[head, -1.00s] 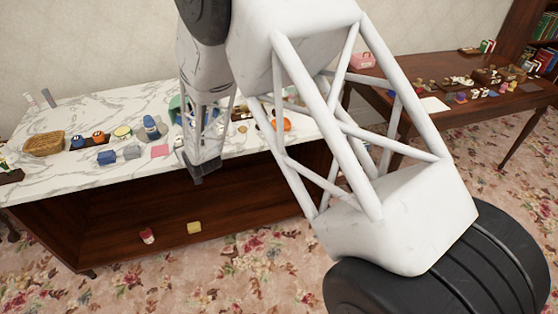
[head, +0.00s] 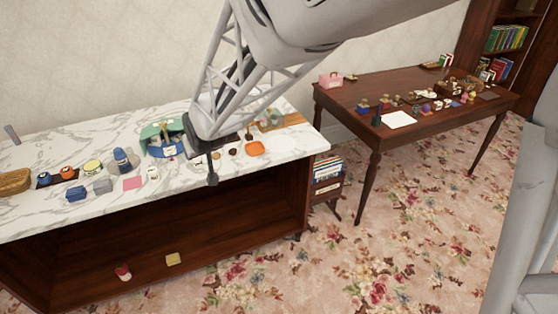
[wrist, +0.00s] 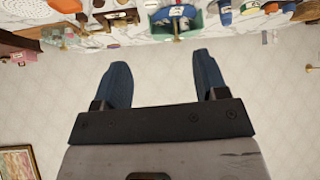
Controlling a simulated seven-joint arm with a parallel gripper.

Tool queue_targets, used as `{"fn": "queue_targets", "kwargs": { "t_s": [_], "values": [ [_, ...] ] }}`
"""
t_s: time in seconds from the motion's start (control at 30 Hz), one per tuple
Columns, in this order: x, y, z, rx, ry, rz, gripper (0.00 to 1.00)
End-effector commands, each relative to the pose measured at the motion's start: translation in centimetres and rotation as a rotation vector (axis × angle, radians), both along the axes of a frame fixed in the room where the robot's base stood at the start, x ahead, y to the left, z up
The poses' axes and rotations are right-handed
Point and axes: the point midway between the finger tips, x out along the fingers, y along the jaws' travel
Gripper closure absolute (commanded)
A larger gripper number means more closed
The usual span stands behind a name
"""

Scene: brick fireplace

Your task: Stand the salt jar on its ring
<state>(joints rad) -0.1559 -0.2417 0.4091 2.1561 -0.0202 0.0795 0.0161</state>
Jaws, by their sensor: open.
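I cannot tell for sure which thing is the salt jar. A small white jar (head: 153,173) with dark marks stands on the marble counter, between the pink square and the green bin. Small dark round pieces, one of them a brown disc (head: 232,151), lie right of it; I cannot tell whether one is the ring. My gripper (wrist: 161,60) is open and empty in the wrist view, its two blue fingers apart against the pale wall.
A green bin (head: 153,133), a blue bottle (head: 122,160), blue and grey blocks and an orange dish (head: 255,148) crowd the counter (head: 40,217). A wooden table (head: 345,92) with many small items stands at right. A red-and-white jar and a yellow block lie below the counter.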

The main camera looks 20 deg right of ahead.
Motion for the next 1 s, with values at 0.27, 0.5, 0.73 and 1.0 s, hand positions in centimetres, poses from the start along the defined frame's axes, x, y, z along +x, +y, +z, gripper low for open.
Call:
{"fn": "queue_targets", "kwargs": {
  "t_s": [0.27, 0.5, 0.73, 1.0],
  "values": [
    [-9.3, -4.3, 4.4, -0.020, 0.150, -0.058, 0.34],
    [-18.0, -7.2, 6.8, -0.031, 0.282, -0.105, 0.34],
    [-26.4, -9.2, 8.1, -0.036, 0.406, -0.147, 0.34],
    [-32.2, -10.1, 8.5, -0.036, 0.494, -0.174, 0.34]
  ]
}}
